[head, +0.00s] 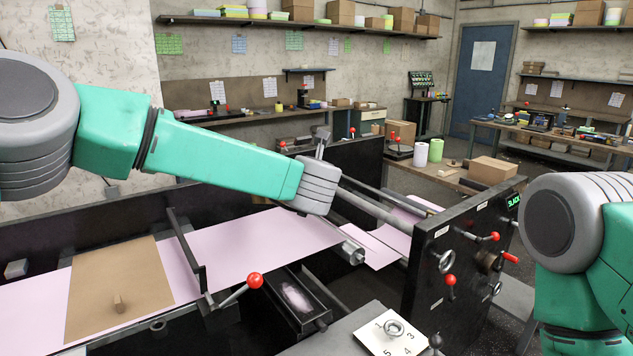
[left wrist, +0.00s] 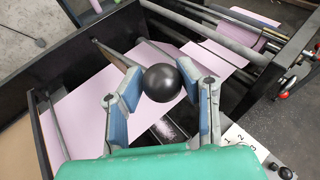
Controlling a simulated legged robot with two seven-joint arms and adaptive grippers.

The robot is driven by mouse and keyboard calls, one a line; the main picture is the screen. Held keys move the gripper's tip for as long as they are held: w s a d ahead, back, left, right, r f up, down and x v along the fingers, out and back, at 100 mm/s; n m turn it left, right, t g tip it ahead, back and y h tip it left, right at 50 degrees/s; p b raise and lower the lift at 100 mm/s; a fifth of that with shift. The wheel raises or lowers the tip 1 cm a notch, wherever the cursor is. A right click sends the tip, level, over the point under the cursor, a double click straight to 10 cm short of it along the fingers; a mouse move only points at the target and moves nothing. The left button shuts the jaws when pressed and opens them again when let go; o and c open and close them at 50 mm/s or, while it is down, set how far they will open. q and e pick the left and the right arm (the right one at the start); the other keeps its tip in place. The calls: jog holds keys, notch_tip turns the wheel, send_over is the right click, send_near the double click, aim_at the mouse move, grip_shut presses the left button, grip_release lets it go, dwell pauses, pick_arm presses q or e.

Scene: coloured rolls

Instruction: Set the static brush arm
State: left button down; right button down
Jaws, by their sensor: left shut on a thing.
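My left gripper (left wrist: 165,98) has its blue-padded fingers on either side of a black ball knob (left wrist: 163,82) in the left wrist view, and is shut on it. What the knob is fixed to is mostly hidden below it; a thin dark bar (left wrist: 112,54) runs in from the upper left. I cannot tell for sure which part is the static brush arm. In the head view my left wrist hides the fingers and the knob, above the pink web (head: 245,240). My right arm shows at the right edge of the head view, its gripper out of frame.
A red-knobbed lever (head: 255,280) and a dark bracket (head: 184,240) stand beside the web. A black side panel (head: 455,265) carries handwheels and red knobs. A numbered plate (head: 392,338) is at the front. Rollers (head: 375,205) cross behind my wrist.

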pick_arm(q)
jog(key=shift+w+r, duration=0.2)
jog(key=shift+r, duration=0.4)
jog(key=c, duration=1.4)
grip_release()
jog(key=shift+o, duration=1.3)
jog(key=shift+d+f, duration=0.15)
jog(key=shift+f, duration=0.1)
jog(key=shift+s, duration=0.15)
jog(key=v, duration=1.1)
jog(key=shift+s, duration=0.3)
jog(key=shift+f, duration=0.1)
